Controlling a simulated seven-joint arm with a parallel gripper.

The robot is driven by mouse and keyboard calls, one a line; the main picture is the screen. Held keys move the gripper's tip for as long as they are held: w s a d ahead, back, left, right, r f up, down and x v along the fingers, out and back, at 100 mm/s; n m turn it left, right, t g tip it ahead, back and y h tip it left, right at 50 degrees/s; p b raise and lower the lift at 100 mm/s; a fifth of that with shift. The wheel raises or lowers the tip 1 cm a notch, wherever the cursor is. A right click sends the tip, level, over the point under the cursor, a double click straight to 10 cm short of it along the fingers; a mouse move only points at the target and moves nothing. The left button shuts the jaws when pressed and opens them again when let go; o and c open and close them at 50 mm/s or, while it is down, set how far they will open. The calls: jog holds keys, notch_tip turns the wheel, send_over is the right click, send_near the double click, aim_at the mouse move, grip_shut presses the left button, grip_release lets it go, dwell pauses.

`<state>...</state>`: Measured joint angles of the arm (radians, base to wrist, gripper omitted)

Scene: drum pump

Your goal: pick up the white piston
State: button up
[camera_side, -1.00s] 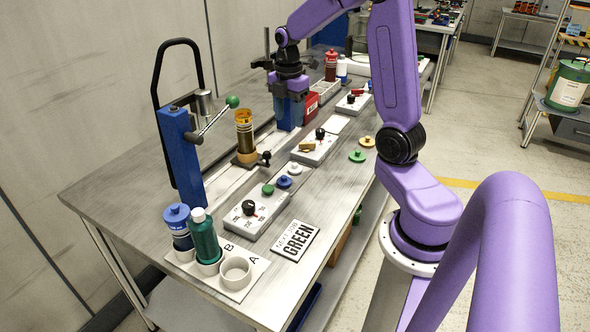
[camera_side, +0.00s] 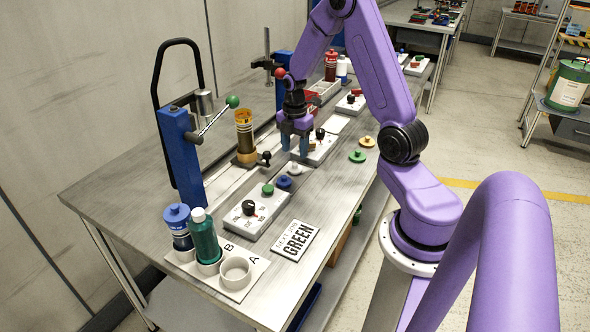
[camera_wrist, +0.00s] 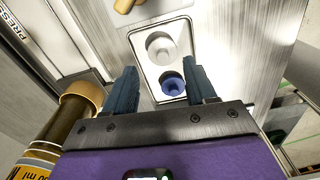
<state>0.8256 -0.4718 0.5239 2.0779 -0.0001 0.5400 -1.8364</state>
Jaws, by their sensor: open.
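In the wrist view the white piston (camera_wrist: 160,48) rests in a pale, framed recess, with the blue piston (camera_wrist: 172,84) nearer to me. My gripper (camera_side: 295,150) is open and points down above and slightly behind the white piston in the side view. In the wrist view the gripper's fingers (camera_wrist: 160,72) stand apart, one to either side of the pistons. Nothing is between the fingers.
An amber cylinder (camera_side: 245,135) stands upright left of my gripper, and it shows close by in the wrist view (camera_wrist: 75,110). A green piston (camera_side: 268,189) and a grey control box (camera_side: 250,214) are in front. A blue lever press (camera_side: 181,155) stands at left.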

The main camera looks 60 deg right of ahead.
aim_at(295, 164)
jog(key=shift+s+a+f, duration=0.1)
jog(key=shift+f, duration=1.35)
jog(key=shift+s+a+f, duration=0.1)
jog(key=shift+f, duration=1.3)
jog(key=c, duration=0.8)
